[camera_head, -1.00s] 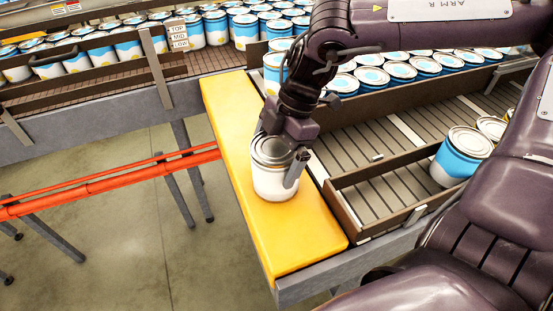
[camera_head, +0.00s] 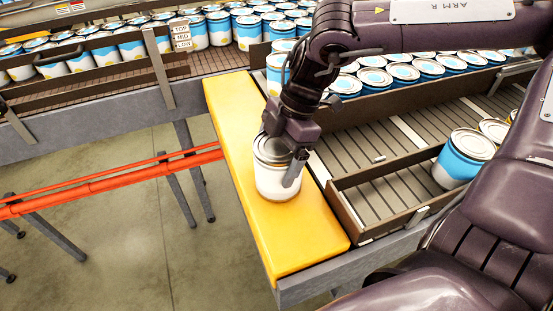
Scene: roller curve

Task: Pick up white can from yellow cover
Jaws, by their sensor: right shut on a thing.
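The white can (camera_head: 277,182) stands upright on the yellow cover (camera_head: 285,245), with a grey metal lid on top. My right gripper (camera_head: 283,163) reaches down from above and is shut on the can near its top, with one finger showing on the can's right front side. The far finger is hidden behind the can. I cannot tell any gap between the can's base and the yellow cover. My left gripper is not in view.
Blue and white cans (camera_head: 463,157) crowd the conveyors at the back and right. A brown rail (camera_head: 345,212) borders the right-hand conveyor beside the cover. An orange bar (camera_head: 110,182) runs at the left over open floor.

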